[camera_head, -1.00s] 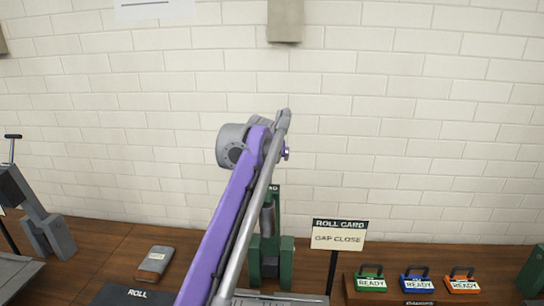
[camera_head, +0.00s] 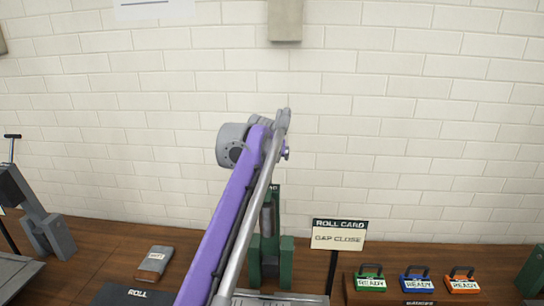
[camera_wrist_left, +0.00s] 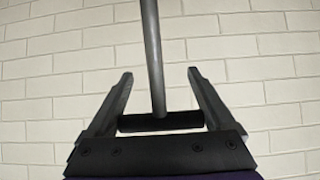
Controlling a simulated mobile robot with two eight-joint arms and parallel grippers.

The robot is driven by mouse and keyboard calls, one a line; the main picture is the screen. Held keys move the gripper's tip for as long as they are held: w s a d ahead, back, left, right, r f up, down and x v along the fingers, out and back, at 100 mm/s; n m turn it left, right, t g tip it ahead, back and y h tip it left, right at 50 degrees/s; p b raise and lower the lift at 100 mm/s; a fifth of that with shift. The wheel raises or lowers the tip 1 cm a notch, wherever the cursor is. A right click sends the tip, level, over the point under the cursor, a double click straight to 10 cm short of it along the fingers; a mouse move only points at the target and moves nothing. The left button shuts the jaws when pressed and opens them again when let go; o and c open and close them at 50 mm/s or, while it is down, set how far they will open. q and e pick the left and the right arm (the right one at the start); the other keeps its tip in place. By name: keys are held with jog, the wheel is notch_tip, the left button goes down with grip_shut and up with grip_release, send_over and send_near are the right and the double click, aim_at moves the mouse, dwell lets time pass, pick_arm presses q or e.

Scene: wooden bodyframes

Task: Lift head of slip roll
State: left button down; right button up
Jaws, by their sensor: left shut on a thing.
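A green machine frame with a grey upright part (camera_head: 270,250) stands behind my arm in the head view, by a card marked "ROLL CARD / GAP CLOSE" (camera_head: 339,235). It seems to be the slip roll; my purple and grey arm covers much of it. In the left wrist view my left gripper (camera_wrist_left: 158,75) is shut on a black crossbar handle (camera_wrist_left: 160,121). The bar lies across between the fingers, and a grey rod (camera_wrist_left: 152,50) runs from it up out of the picture. The head view does not clearly show my left fingertips. My right gripper is not seen.
A dark mat marked "ROLL" (camera_head: 125,295) lies at the front. Green (camera_head: 370,279), blue (camera_head: 417,280) and orange (camera_head: 462,281) "READY" pieces stand at the right. A grey machine (camera_head: 42,225) stands far left. A brick wall closes the back.

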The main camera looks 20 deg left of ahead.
pick_arm(q)
jog(key=shift+f, duration=0.15)
jog(key=shift+c, duration=0.5)
grip_release()
jog(key=shift+o, duration=0.5)
jog(key=shift+w, duration=0.2)
jog(key=v, duration=1)
jog(key=shift+s+r, duration=0.2)
jog(key=shift+s, duration=0.1)
